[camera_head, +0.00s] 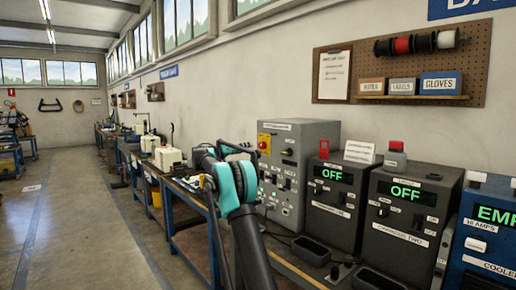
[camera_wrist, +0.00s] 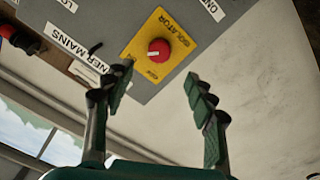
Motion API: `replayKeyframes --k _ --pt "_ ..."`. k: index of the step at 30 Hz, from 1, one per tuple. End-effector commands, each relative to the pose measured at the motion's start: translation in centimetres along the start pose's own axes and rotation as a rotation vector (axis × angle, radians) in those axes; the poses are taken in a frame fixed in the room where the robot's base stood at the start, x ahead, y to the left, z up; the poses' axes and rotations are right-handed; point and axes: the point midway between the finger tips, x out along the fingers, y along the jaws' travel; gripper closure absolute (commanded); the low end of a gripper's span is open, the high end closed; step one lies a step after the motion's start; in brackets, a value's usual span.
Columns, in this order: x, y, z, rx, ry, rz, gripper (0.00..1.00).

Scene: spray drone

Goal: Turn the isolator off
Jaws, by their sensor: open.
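The isolator is a round red knob (camera_wrist: 159,49) with a white mark, on a yellow plate (camera_wrist: 171,69) lettered ISOLATOR. In the wrist view the picture is tilted and the knob's mark points left. In the head view the yellow isolator plate (camera_head: 264,143) is at the upper left of a grey cabinet's front (camera_head: 313,130). My gripper (camera_wrist: 158,76) is open and empty in the wrist view. Its two fingers are apart, below the knob in the picture and not touching it. In the head view my arm covers part of the cabinet's left side, and my gripper is not clearly made out.
Two dark charger units (camera_head: 371,220) reading OFF stand right of the cabinet. A blue unit (camera_head: 480,262) is at the far right. Black trays (camera_head: 311,250) lie in front. A pegboard (camera_head: 400,62) hangs on the wall above. The floor at left (camera_head: 80,230) is clear.

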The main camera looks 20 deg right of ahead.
Motion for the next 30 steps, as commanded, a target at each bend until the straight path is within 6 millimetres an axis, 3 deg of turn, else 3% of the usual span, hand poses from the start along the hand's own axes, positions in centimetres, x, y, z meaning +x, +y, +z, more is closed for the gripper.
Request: replayKeyframes --k 6,13,19,28,30 --pt "4.5 0.1 0.1 0.000 -0.002 0.002 0.44" --pt "8.1 0.0 0.1 0.000 -0.001 0.001 0.44" --pt "9.5 0.0 0.0 0.000 -0.001 0.000 0.44" --pt "9.7 0.0 0.0 0.000 0.000 -0.001 0.44" --pt "9.7 0.0 0.0 0.000 0.000 -0.001 0.52"
